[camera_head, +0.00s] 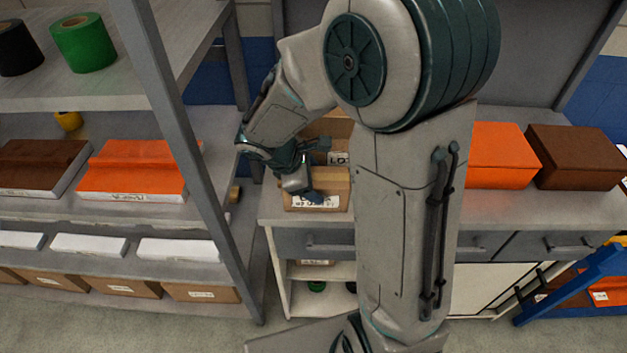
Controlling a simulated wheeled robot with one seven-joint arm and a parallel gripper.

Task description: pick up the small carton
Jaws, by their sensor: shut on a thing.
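A small brown cardboard carton (334,188) with a white label on its front is at the front edge of the grey counter, left of my upright arm link. My gripper (318,172) reaches in from the left and is shut on this carton, with its dark fingers at the carton's top and front. The gripper covers the carton's left part, and my arm hides what lies to its right. I cannot tell whether the carton touches the counter.
More brown cartons (342,158) stand just behind. Orange (500,155) and brown boxes (575,157) sit on the counter (500,208) to the right. A grey shelf post (185,150) stands left of my gripper. The shelves there hold boxes and a green tape roll (83,43).

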